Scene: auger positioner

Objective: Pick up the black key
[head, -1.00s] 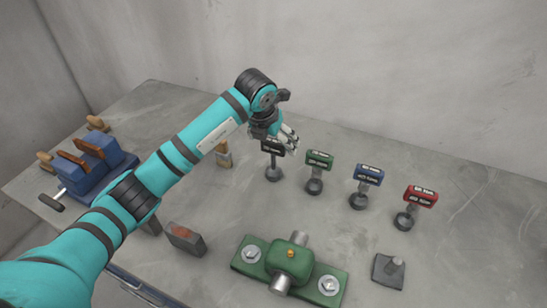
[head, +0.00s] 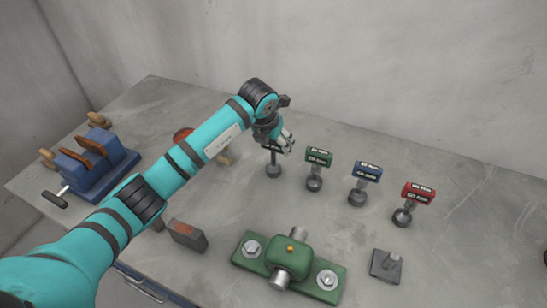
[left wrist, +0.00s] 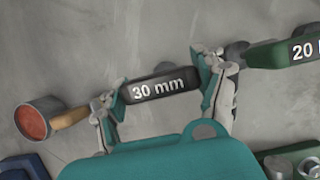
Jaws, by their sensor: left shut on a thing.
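The black key (head: 273,164) stands upright at the left end of a row of keys, its dark base low at the table. Its handle, marked 30 mm, shows clearly in the left wrist view (left wrist: 162,88). My left gripper (head: 283,143) is shut on this handle, with one finger at each end of it in the left wrist view (left wrist: 160,86). In the head view the fingers partly hide the handle. I see no clear gap opening under the key. My right gripper is not in view.
Right of the black key stand a green key (head: 319,156), a blue key (head: 366,172) and a red key (head: 418,193). A mallet (left wrist: 35,121) lies to its left.

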